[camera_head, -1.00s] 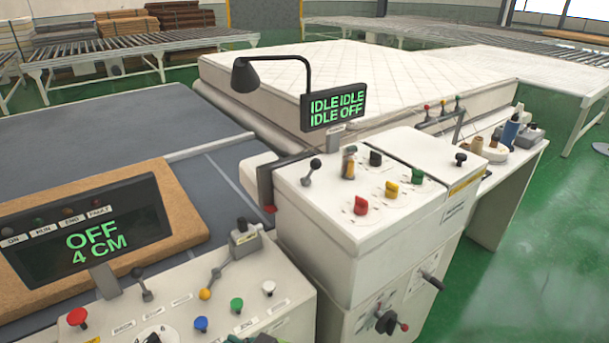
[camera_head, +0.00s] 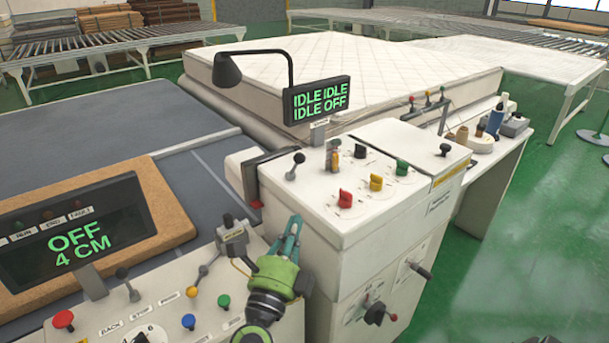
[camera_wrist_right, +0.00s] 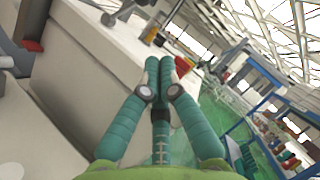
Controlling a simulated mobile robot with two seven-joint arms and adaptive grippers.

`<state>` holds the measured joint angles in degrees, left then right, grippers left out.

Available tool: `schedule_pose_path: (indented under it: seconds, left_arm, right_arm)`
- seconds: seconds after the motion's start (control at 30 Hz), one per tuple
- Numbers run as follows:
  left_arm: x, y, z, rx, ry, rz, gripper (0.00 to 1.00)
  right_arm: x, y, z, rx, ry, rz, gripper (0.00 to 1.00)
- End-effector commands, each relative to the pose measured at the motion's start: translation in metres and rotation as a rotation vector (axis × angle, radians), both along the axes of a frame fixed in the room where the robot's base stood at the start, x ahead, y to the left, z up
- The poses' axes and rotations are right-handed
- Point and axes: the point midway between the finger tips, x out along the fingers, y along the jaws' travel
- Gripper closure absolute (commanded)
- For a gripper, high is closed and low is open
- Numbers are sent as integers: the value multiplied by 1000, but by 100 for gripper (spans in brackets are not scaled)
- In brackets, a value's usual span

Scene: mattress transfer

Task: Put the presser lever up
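No label I can read marks the presser lever. On the white cabinet top (camera_head: 318,210), a black-knobbed lever (camera_head: 295,166) stands tilted up near the left edge; it also shows in the right wrist view (camera_wrist_right: 114,14). A black-knobbed lever (camera_head: 128,284) and an orange-knobbed lever (camera_head: 202,274) are on the front control panel (camera_head: 150,318). My right gripper (camera_head: 293,222) is beside the cabinet's left front corner, apart from these levers. In the right wrist view its teal fingers (camera_wrist_right: 159,62) are together with nothing between them. My left gripper is not in view.
The cabinet top carries red (camera_head: 345,199), yellow and green knobs and a short black-topped stick (camera_head: 445,150). A display reading IDLE/OFF (camera_head: 317,99) stands behind it. A second display (camera_head: 75,230) reads OFF, 4 CM. A mattress (camera_head: 360,65) lies behind.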

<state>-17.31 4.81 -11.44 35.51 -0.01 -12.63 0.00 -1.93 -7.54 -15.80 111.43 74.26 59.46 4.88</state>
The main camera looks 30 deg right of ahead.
Motion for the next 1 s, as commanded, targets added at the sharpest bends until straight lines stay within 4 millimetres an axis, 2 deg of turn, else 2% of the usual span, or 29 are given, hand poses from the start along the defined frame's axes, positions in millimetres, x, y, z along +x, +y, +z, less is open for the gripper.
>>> schedule_pose_path:
  seconds: [0.2, 0.57, 0.77, 1.0]
  left_arm:
    - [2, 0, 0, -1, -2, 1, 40]
    - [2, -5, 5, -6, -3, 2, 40]
    - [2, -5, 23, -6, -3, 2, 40]
    - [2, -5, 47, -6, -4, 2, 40]
  right_arm:
    - [-3, -4, -6, 47, -1, -34, 100]
    - [1, -9, -2, 41, -1, -32, 100]
    - [20, -34, 10, 36, -1, -34, 100]
    - [51, -75, 24, 36, 0, -34, 100]
